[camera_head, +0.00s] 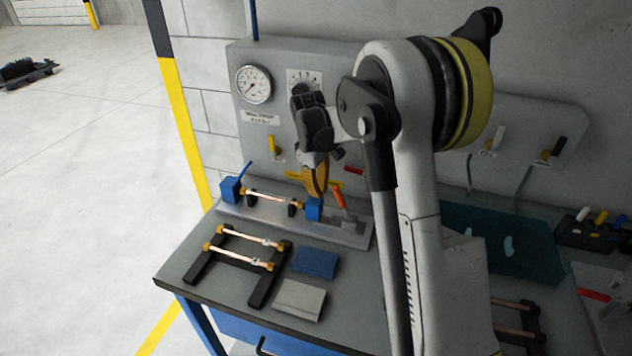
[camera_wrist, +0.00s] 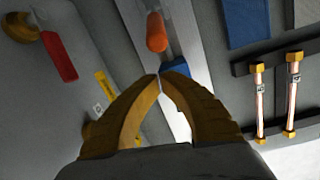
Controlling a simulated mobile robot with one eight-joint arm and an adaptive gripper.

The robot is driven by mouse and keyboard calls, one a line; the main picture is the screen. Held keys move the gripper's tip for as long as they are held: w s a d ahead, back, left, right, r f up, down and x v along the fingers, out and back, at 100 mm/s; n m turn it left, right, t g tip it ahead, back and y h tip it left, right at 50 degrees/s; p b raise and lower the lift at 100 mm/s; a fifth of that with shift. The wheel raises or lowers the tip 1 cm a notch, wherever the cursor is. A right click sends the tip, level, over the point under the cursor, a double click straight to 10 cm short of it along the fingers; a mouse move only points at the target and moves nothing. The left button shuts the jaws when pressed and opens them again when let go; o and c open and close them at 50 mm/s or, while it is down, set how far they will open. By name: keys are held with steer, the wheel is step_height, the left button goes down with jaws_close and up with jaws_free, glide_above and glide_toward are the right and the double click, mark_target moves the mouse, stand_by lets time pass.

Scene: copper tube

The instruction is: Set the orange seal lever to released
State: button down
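The orange seal lever (camera_head: 338,198) stands tilted on the metal fixture plate (camera_head: 278,224), at its right end beside a blue block (camera_head: 314,209). In the wrist view the lever's orange handle (camera_wrist: 156,32) is just beyond my fingertips, with a visible gap. My gripper (camera_head: 320,193) is above the right end of the fixture, near the lever. In the wrist view my gripper's yellow fingers (camera_wrist: 159,75) meet at the tips with nothing between them. The lever's base is partly hidden in the head view.
A panel with a pressure gauge (camera_head: 253,84) and a yellow-handled valve (camera_head: 273,146) rises behind the fixture. A red handle (camera_wrist: 58,55) is at the left of the wrist view. A black rack (camera_head: 237,258) with copper tubes and blue and grey pads lie in front.

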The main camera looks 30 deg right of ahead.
steer(key=shift+s+d+r, duration=0.45)
steer(key=shift+s, duration=0.25)
steer(key=shift+s+d+r, duration=0.4)
steer(key=shift+s, duration=0.3)
steer(key=shift+s+r, duration=0.1)
steer(key=shift+s+d+r+t, duration=0.15)
steer(key=shift+d+r+t, duration=0.05)
steer(key=shift+t, duration=0.1)
steer(key=shift+d+y, duration=0.1)
steer(key=shift+y, duration=0.2)
steer(key=s+d+t+y+b, duration=0.4)
steer(key=s+d+t+y, duration=0.3)
steer(key=shift+s+d+r+t, duration=0.2)
steer(key=shift+s+r+t, duration=0.1)
steer(key=shift+t, duration=0.1)
